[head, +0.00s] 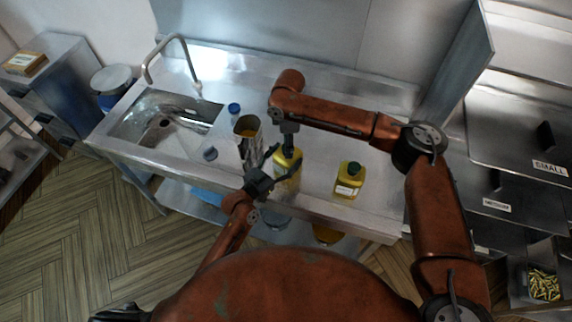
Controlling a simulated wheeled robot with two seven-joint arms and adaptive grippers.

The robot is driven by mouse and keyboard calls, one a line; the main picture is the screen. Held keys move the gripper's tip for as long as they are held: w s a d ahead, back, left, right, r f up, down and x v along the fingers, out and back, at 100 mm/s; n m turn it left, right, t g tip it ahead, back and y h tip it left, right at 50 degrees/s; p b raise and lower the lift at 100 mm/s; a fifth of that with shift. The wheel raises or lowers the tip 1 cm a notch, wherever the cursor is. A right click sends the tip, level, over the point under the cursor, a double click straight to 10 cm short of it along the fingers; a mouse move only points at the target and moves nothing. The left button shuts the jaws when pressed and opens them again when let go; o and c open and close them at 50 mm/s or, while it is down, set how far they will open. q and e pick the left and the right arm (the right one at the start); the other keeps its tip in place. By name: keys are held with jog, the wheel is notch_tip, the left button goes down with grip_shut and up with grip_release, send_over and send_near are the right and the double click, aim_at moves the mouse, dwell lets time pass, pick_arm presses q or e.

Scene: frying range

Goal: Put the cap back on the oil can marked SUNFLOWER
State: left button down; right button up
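A yellow oil can (289,185) stands on the steel counter, partly hidden by both my grippers. No lettering on it can be read. My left gripper (285,160) reaches in from the front left, its fingers spread on either side of this can. I cannot tell whether they press on it. My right gripper (288,149) points down at the top of the same can. Its fingertips are small and dark, and whether a cap is between them is hidden. A second yellow can (349,181) with a dark green cap (354,167) stands to the right; its label is unreadable.
An open metal tin (247,127) stands left of the cans. A blue-capped container (234,109) is behind it, and a small dark round thing (210,154) lies near the sink (165,125). The counter (385,205) is clear right of the second can.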

pick_arm(q)
jog(key=shift+s+a+f, duration=0.1)
jog(key=shift+a+f, duration=0.05)
jog(key=shift+f, duration=0.5)
pick_arm(e)
jog(key=c, duration=1)
jog(key=o, duration=1.3)
notch_tip(320, 180, up, 12)
jog(key=shift+s+r, duration=0.1)
pick_arm(q)
jog(key=c, duration=0.7)
grip_release()
jog(key=shift+c, duration=0.2)
jog(key=o, duration=0.3)
jog(key=shift+r, duration=0.15)
jog(key=shift+o, duration=0.5)
jog(key=shift+r, duration=0.2)
